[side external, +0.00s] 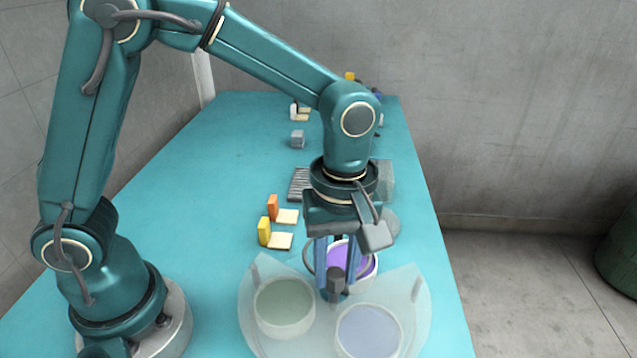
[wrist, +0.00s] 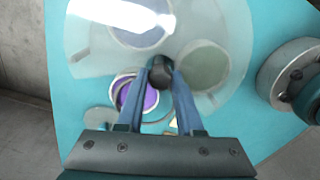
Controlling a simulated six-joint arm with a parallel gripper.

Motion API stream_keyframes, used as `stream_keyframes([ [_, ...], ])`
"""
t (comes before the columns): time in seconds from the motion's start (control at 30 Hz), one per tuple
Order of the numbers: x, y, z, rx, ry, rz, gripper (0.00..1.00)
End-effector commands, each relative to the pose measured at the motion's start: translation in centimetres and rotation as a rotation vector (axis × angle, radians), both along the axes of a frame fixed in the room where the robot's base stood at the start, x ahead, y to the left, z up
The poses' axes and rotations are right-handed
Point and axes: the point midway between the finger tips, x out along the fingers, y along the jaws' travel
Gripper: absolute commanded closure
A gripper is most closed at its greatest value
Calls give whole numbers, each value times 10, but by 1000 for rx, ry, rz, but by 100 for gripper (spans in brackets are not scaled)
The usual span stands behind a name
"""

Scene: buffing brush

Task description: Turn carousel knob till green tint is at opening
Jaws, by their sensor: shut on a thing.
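The carousel sits under a clear, frosted cover (side external: 413,300) at the table's near end. Its dark knob (side external: 336,275) rises at the centre. My gripper (side external: 337,289) points down with its blue fingers shut on the knob; the wrist view also shows the knob (wrist: 161,70) between the fingertips. The purple tint (side external: 352,262) shows vivid and uncovered at the opening, on the side toward the far table; fingers partly hide it. The green tint (side external: 284,302) lies under the cover at left, looking dull. A blue-grey tint (side external: 368,330) lies under the cover at right.
Orange (side external: 272,207) and yellow (side external: 264,231) upright blocks with pale pads stand left of my gripper. A ridged grey item (side external: 299,184) and a small grey cube (side external: 298,139) lie farther back. The table's left middle is clear.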

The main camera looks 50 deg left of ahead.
Motion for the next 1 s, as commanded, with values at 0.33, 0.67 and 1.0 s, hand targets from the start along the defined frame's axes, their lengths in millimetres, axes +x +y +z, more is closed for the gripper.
stream_keyframes([
  [0.33,0,0,0,2,-1,-330,100],
  [0.67,0,0,0,3,-1,-644,100],
  [1.0,0,0,0,2,-1,-967,100],
])
